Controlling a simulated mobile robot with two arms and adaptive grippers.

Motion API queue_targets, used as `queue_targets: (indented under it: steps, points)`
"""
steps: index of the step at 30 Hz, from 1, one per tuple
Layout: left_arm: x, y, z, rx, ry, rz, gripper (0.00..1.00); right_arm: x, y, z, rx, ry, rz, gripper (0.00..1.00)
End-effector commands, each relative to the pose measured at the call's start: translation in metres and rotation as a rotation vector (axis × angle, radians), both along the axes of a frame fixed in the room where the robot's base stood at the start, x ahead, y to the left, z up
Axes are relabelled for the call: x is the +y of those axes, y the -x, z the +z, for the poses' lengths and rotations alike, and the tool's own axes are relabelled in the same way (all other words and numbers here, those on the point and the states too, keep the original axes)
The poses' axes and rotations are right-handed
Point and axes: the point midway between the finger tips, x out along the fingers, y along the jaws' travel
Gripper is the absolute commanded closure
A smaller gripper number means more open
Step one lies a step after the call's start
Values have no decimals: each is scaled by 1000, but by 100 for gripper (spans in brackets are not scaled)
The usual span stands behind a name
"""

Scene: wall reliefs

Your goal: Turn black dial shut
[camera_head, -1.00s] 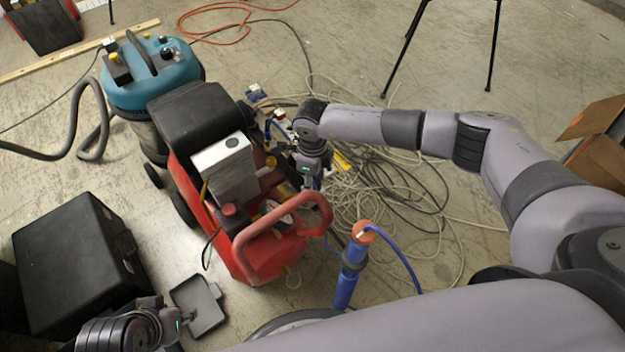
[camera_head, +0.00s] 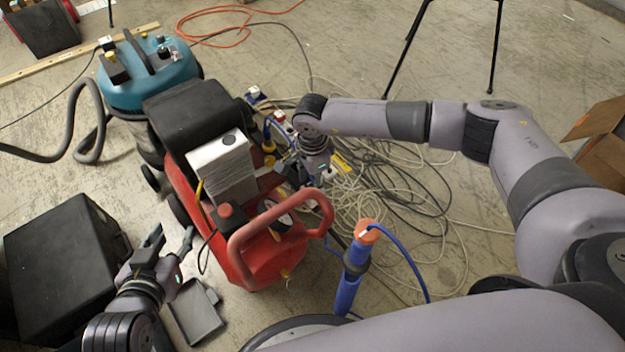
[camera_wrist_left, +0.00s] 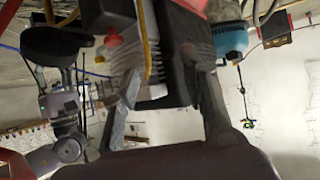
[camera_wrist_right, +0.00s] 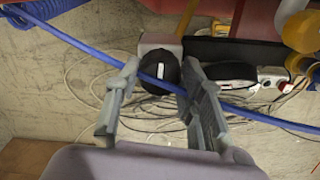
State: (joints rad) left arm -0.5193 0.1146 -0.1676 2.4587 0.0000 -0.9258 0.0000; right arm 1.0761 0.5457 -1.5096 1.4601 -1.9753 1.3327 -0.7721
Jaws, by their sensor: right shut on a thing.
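The black dial (camera_wrist_right: 158,73) has a white mark and sits at the end of a fitting on the red compressor (camera_head: 262,258). In the right wrist view my right gripper (camera_wrist_right: 160,80) has a finger on each side of it and is shut on it. A blue hose (camera_wrist_right: 85,42) runs across close to the dial and the fingers. In the head view my right gripper (camera_head: 308,182) is at the compressor's right side, and the dial cannot be made out there. My left gripper (camera_head: 171,240) is open and empty, left of the compressor; its spread fingers (camera_wrist_left: 168,95) show in the left wrist view.
A teal vacuum (camera_head: 150,80) stands behind the compressor. A black case (camera_head: 58,262) and a dark tray (camera_head: 196,315) lie at the left. A blue cylinder (camera_head: 350,275) stands front right. Tangled cables (camera_head: 400,200) cover the floor to the right.

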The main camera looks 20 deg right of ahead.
Motion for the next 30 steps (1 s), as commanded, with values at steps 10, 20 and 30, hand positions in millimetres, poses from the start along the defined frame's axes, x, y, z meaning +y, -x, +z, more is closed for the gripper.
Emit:
queue_targets:
  steps: [10, 20, 30]
  points:
    - [-3, -8, 9, -59, 14, -4, 60, 0, -1, 1, -2, -1, 56, 92]
    - [-4, -8, 9, -59, 14, -4, 60, 0, -1, 1, -2, -1, 56, 63]
    - [-4, -7, 9, -58, 14, -4, 60, 0, 0, 0, -1, 0, 55, 44]
